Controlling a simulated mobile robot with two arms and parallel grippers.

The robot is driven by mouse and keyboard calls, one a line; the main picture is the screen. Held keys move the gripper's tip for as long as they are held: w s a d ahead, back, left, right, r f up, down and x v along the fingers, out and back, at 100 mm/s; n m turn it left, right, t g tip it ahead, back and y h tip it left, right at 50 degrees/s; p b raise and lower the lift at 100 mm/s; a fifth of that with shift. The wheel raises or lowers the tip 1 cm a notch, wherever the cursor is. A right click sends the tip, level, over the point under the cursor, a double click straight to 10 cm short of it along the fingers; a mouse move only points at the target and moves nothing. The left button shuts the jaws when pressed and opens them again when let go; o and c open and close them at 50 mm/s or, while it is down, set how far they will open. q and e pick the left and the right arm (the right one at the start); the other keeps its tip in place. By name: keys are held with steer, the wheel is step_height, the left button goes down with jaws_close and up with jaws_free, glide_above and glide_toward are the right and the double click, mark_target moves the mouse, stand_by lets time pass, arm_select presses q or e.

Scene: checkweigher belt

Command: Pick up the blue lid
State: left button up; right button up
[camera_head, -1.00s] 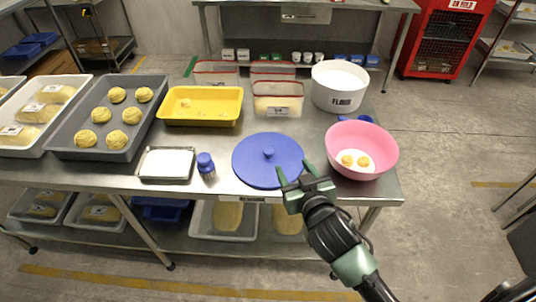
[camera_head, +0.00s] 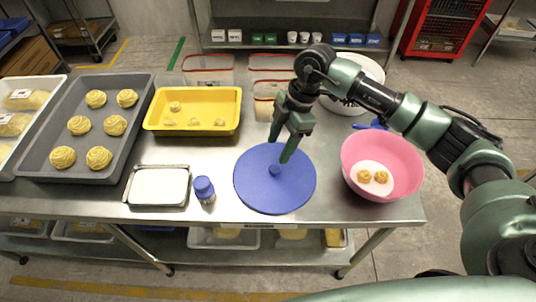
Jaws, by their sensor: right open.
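The blue lid (camera_head: 256,192), a flat round disc with a small knob (camera_head: 275,170) at its middle, lies on the steel table near the front edge. My right gripper (camera_head: 280,149) is open and empty, pointing down over the back half of the lid. One fingertip shows just behind the knob in the picture; I cannot tell whether it touches the lid. My left gripper is not in view.
A pink bowl (camera_head: 408,167) stands right of the lid, and a blue-capped jar (camera_head: 204,189) and a small metal tray (camera_head: 158,201) stand left. Behind are a yellow tray (camera_head: 237,108), clear containers (camera_head: 208,64) and a white tub (camera_head: 371,68), partly hidden by my arm.

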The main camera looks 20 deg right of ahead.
mark_target(275, 168)
steer(key=s+f+p, duration=0.1)
steer(key=s+f, duration=0.1)
steer(key=f, duration=0.1)
steer(key=shift+a+p, duration=0.15)
steer(key=shift+p, duration=0.25)
steer(key=f, duration=0.2)
steer(key=shift+w+a+f+p, duration=0.3)
steer(key=shift+f+p, duration=0.05)
steer(key=shift+f, duration=0.05)
steer(key=shift+a+f, duration=0.15)
steer(key=shift+f, duration=0.3)
steer(key=c, duration=1)
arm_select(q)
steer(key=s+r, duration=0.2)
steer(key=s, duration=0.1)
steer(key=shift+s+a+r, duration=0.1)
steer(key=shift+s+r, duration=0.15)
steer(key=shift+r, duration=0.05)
arm_select(e)
jaws_close()
